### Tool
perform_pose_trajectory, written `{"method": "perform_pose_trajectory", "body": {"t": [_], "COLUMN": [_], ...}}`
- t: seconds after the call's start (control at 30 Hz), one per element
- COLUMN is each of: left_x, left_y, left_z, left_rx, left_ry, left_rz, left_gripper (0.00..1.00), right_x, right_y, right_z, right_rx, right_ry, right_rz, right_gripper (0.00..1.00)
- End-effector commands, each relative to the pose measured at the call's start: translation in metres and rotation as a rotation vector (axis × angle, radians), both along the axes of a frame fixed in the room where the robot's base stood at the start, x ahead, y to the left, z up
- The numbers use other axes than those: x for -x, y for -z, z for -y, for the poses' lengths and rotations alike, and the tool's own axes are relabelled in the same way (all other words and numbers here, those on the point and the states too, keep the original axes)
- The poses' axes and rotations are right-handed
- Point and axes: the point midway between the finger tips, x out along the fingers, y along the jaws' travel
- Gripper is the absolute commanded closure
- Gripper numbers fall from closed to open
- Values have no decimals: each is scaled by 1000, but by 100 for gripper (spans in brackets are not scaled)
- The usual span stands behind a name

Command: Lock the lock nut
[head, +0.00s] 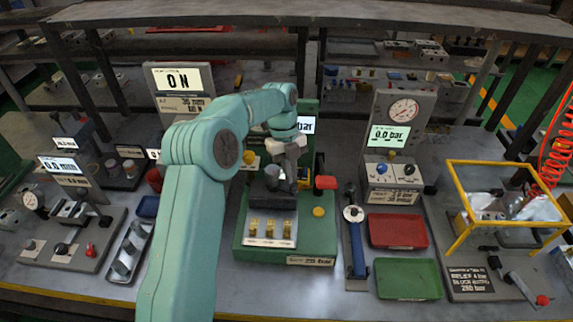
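My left arm reaches in from the lower left, and its gripper (283,178) points down over the green fixture (318,245) in the middle of the bench. The gripper is at a dark block (265,200) on the fixture. It is too small and too covered to tell whether the fingers are open or shut, or whether they touch anything. I cannot make out the lock nut; it may be hidden by the gripper. A red knob (326,182) sits just right of the gripper. My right gripper is not in view.
A tray of brass parts (270,228) sits at the fixture's front. To the right are a blue-handled wrench (357,250), a red tray (398,232), a green tray (408,280), a gauge panel (398,125) reading 0.0 bar and a yellow-framed guard (505,165). Metal shelving stands behind.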

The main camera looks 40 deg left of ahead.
Motion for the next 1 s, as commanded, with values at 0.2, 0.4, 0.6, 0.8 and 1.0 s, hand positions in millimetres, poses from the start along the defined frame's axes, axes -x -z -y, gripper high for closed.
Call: {"method": "perform_pose_trajectory", "body": {"t": [0.2,0.4,0.6,0.8,1.0], "left_x": [0,-6,-12,-16,-18], "left_y": [-1,-41,-89,-131,-153], "left_z": [2,-10,-23,-34,-40], "left_rx": [7,3,1,0,2], "left_ry": [2,0,1,0,0], "left_rz": [-10,0,1,1,-1], "left_gripper": [100,100,100,100,100], "right_x": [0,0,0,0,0], "right_y": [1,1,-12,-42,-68], "right_z": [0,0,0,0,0], "right_rx": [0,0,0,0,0], "right_ry": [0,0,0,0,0], "right_rz": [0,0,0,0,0], "right_gripper": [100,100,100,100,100]}}
